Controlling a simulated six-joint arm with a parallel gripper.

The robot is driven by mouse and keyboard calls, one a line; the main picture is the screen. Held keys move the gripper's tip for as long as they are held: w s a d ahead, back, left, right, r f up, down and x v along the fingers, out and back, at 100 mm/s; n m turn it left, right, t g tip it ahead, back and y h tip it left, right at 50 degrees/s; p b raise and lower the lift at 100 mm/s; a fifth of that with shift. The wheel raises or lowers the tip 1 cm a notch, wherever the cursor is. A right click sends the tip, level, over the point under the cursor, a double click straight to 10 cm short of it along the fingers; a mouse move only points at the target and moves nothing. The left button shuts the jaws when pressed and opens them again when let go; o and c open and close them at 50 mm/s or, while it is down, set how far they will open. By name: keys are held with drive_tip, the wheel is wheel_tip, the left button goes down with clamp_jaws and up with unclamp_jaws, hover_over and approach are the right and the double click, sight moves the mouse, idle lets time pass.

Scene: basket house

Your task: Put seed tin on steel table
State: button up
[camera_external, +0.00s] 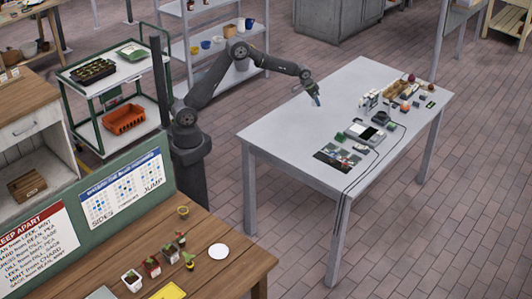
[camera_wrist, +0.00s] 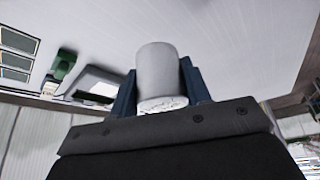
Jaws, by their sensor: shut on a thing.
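The steel table (camera_external: 285,120) is the long pale grey table right of my arm, and its surface (camera_wrist: 250,45) fills the upper part of the wrist view. My gripper (camera_external: 316,101) is over the left half of this table. In the wrist view its two dark blue fingers (camera_wrist: 157,95) are shut on the seed tin (camera_wrist: 157,68), a plain light grey cylinder with a pale, speckled near end. The tin is too small to make out in the external view. I cannot tell whether it touches the tabletop.
A scale-like device (camera_external: 366,134), printed cards (camera_external: 338,158) and several small items crowd the table's right half. Cables hang over its front edge. The table's left end is bare. A green trolley (camera_external: 115,75) and a wooden bench (camera_external: 215,270) stand left of and below my arm.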

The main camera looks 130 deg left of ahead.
hover_over(316, 110)
drive_tip(key=d, duration=0.2)
drive_tip(key=f, duration=0.6)
drive_tip(key=shift+s+a+f, duration=0.2)
drive_tip(key=shift+s+a, duration=0.05)
drive_tip(key=shift+f, duration=2)
drive_tip(key=shift+f, duration=0.2)
drive_tip(key=o, duration=1)
drive_tip(key=shift+r, duration=0.1)
drive_tip(key=v, duration=1.2)
